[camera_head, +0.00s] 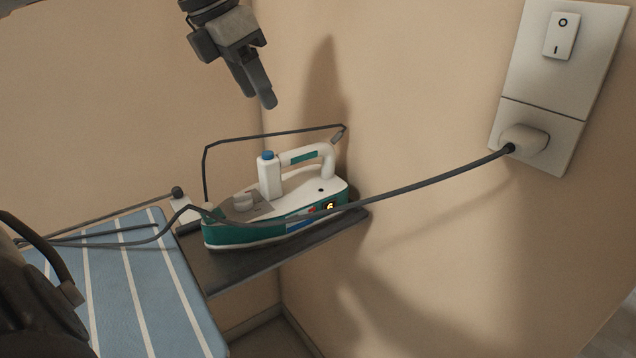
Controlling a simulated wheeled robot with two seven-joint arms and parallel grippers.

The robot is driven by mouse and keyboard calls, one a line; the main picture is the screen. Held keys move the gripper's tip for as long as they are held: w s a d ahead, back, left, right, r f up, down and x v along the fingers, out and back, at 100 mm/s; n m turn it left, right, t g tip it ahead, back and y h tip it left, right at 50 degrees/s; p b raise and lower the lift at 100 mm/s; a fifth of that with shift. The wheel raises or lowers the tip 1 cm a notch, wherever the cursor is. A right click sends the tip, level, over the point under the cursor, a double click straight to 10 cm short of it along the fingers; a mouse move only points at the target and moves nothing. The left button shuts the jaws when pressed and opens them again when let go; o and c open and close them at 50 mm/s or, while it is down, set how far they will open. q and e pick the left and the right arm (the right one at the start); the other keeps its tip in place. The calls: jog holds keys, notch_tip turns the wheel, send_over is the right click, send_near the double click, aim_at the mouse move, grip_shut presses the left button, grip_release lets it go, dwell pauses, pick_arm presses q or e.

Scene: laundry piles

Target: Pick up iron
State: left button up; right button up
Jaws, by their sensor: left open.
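The iron (275,208) is white and teal with a blue cap and a white handle. It sits flat on a dark shelf (255,268) at the end of the ironing board, in the middle of the head view. My left gripper (266,103) is open and empty above the iron, pointing down, apart from it. Its shadow falls on the wall behind the iron. My right gripper is not in view.
A blue striped ironing board (135,290) is at the lower left. A black cord (415,186) runs in front of the iron to a plug (525,140) in the wall socket. A thin dark wire frame (262,136) rises behind the iron. Walls stand close behind.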

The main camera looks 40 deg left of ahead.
aim_at(290, 151)
pick_arm(q)
jog(key=x, duration=0.9)
jog(key=shift+s+d+f, duration=0.1)
jog(key=shift+s, duration=0.1)
jog(key=x, duration=0.6)
jog(key=shift+w+f, duration=0.15)
jog(key=shift+w, duration=0.1)
grip_shut()
jog(key=shift+w+r, duration=0.15)
jog(key=shift+r, duration=0.1)
